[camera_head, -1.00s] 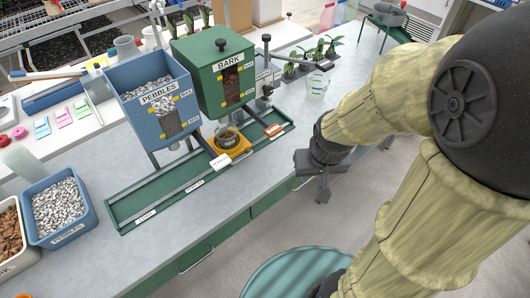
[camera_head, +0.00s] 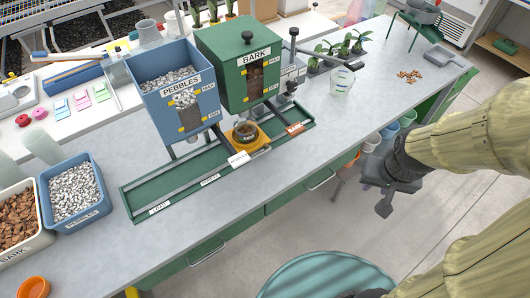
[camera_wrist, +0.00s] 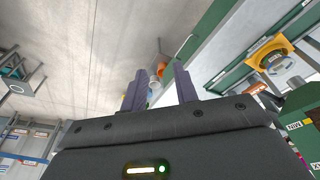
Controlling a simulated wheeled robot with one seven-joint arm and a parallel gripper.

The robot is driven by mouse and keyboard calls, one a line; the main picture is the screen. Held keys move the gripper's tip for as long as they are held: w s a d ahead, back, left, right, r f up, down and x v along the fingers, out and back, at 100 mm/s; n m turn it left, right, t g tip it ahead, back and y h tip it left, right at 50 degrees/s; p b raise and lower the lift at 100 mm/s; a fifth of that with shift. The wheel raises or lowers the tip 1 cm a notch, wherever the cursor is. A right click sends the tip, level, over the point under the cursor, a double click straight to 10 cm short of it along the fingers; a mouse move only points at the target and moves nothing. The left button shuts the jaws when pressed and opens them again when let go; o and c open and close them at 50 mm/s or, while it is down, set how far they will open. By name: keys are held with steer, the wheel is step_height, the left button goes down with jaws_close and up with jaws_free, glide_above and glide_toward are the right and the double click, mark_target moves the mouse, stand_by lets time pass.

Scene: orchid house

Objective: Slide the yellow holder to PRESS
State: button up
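The yellow holder (camera_head: 256,146) sits on the green rail (camera_head: 165,189) under the front of the green BARK hopper (camera_head: 238,68), with a small dark pot (camera_head: 246,131) in it. A white tag stands at its front. In the wrist view the holder (camera_wrist: 263,50) is at the upper right. Labels on the rail's front edge are small; one near the left end seems to read LOAD. I cannot make out PRESS. My gripper (camera_head: 385,208) hangs off the bench's front edge, right of the holder, with fingers apart and empty (camera_wrist: 160,88).
The blue PEBBLES hopper (camera_head: 178,88) stands left of the BARK hopper. A metal lever press (camera_head: 290,75) stands at the rail's right end. A clear cup (camera_head: 342,80), seedlings and spilled bark (camera_head: 410,76) are farther right. Blue pebble bin (camera_head: 75,195) stands left. A teal round top (camera_head: 325,275) is below.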

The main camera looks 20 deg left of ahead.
steer(key=shift+f, duration=0.1)
steer(key=w+a+f+m+t+y+b, duration=0.1)
steer(key=w+a+f+m+t+b, duration=0.15)
steer(key=w+f+b, duration=0.55)
steer(key=w+a+f+m+t+y+b, duration=0.15)
steer(key=a+f+t+b, duration=0.25)
steer(key=f+b, duration=0.55)
steer(key=a+f+m+y+b, duration=0.4)
steer(key=a+y+b, duration=0.5)
steer(key=a+b, duration=0.5)
steer(key=f+t+b, duration=0.1)
steer(key=b, duration=0.5)
steer(key=shift+f, duration=0.35)
steer(key=shift+r+y+p, duration=0.15)
steer(key=shift+y+p, duration=0.1)
steer(key=shift+p, duration=0.1)
